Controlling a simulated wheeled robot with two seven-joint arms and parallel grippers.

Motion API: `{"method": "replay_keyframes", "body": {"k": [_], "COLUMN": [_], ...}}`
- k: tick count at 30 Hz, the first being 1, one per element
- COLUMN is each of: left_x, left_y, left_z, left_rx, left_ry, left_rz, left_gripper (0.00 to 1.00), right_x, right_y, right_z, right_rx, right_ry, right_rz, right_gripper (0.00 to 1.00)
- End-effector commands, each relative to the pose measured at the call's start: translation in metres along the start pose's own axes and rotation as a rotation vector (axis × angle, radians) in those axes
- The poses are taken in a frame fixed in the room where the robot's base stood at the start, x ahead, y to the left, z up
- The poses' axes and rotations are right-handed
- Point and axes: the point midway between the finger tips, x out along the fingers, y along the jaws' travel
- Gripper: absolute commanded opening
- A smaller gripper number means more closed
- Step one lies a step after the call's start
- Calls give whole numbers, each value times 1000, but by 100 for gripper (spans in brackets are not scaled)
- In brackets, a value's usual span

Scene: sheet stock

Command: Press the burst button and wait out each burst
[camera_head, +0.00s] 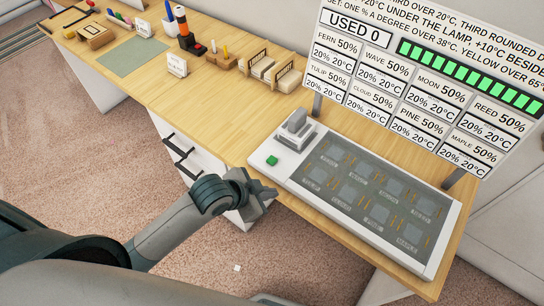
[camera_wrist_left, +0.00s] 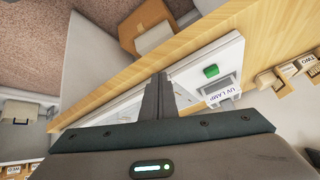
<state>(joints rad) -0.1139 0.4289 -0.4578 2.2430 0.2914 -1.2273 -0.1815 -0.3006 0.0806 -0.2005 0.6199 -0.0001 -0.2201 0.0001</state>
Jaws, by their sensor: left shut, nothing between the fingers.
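The green button (camera_head: 271,160) sits on the near left corner of a white-framed device (camera_head: 367,241) on the wooden desk. It also shows in the left wrist view (camera_wrist_left: 211,71), to the right of my fingertips. A grey lamp unit (camera_head: 297,128) stands beside the button; its label reads "UV LAMP" in the left wrist view (camera_wrist_left: 224,92). My left gripper (camera_head: 262,186) is shut and empty, just in front of the device's near edge, apart from the button. The display board (camera_head: 420,75) reads "USED 0", several named entries at 50% and 20°C, and a row of lit green segments. My right gripper is out of view.
The device's dark panel holds several labelled square cells. Wooden holders (camera_head: 262,68), a small card (camera_head: 177,64), a green mat (camera_head: 133,57) and an orange-black tool (camera_head: 187,38) stand farther left on the desk (camera_head: 220,95). Drawers lie below the front edge.

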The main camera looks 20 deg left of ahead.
Motion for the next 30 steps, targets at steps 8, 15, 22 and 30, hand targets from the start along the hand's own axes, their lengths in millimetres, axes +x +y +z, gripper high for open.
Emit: {"method": "replay_keyframes", "body": {"k": [8,15,22,30], "left_x": [-21,-22,-31,-37], "left_y": [-18,-59,-107,-128], "left_z": [-62,-88,-96,-97], "left_rx": [280,502,630,667], "left_ry": [110,156,163,164], "left_rz": [49,72,70,65], "left_gripper": [0,0,0,0], "right_x": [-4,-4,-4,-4], "right_y": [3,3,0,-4], "right_z": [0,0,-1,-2], "right_rx": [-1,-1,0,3], "right_ry": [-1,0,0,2], "right_rz": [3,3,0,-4], "right_gripper": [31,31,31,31]}}
